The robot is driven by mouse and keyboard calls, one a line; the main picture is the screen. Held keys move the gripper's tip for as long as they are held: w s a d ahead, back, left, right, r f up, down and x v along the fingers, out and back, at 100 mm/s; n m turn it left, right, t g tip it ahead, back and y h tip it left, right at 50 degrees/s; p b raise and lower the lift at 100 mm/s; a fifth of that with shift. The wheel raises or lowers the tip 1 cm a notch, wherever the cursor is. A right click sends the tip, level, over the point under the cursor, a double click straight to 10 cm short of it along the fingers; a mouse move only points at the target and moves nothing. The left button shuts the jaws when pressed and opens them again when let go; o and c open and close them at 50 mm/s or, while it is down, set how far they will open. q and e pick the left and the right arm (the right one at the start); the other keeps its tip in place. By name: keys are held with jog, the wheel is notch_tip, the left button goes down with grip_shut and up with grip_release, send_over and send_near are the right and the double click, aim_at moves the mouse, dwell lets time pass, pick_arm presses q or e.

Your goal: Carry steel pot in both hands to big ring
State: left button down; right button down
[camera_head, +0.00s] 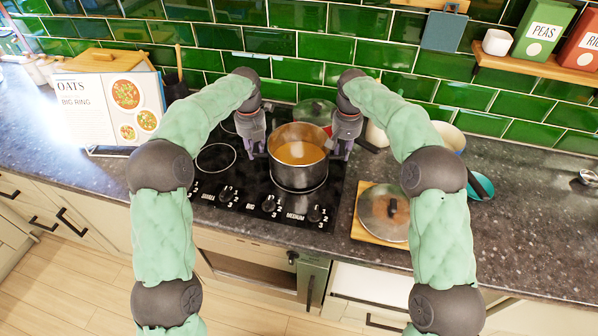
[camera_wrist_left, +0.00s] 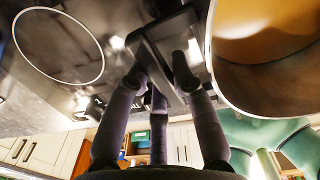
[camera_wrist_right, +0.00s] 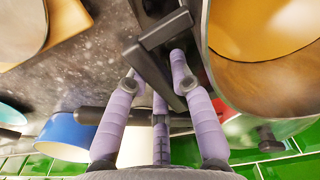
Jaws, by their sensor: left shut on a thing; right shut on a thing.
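The steel pot (camera_head: 299,178) holds orange-brown liquid with a paler patch. It is upright over the front right of the black hob; I cannot tell whether its base touches the glass. My left gripper (camera_head: 259,150) is shut on its left handle, a black loop seen in the left wrist view (camera_wrist_left: 165,42). My right gripper (camera_head: 337,152) is shut on its right handle, seen in the right wrist view (camera_wrist_right: 165,48). An empty ring outline (camera_head: 216,158) lies left of the pot. Another ring (camera_head: 230,126) behind it is partly hidden by my left arm. Any ring under the pot is hidden.
A recipe book (camera_head: 108,108) reading "OATS" and "BIG RING" stands at left. A glass lid (camera_head: 315,110) and something red sit behind the pot. A lidded pan (camera_head: 384,212) on a wooden board is at right. Knobs (camera_head: 270,204) line the hob front.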

pick_arm(q)
jog(key=shift+f+b, duration=0.6)
pick_arm(e)
jog(key=shift+f, duration=0.6)
pick_arm(q)
jog(key=c, duration=1.4)
grip_release()
jog(key=shift+f, duration=0.1)
pick_arm(e)
jog(key=c, duration=1.4)
grip_release()
jog(key=shift+f, duration=0.1)
pick_arm(q)
jog(key=o, duration=0.3)
pick_arm(e)
jog(key=o, duration=0.3)
pick_arm(q)
jog(key=shift+r, duration=0.25)
pick_arm(e)
jog(key=shift+r, duration=0.2)
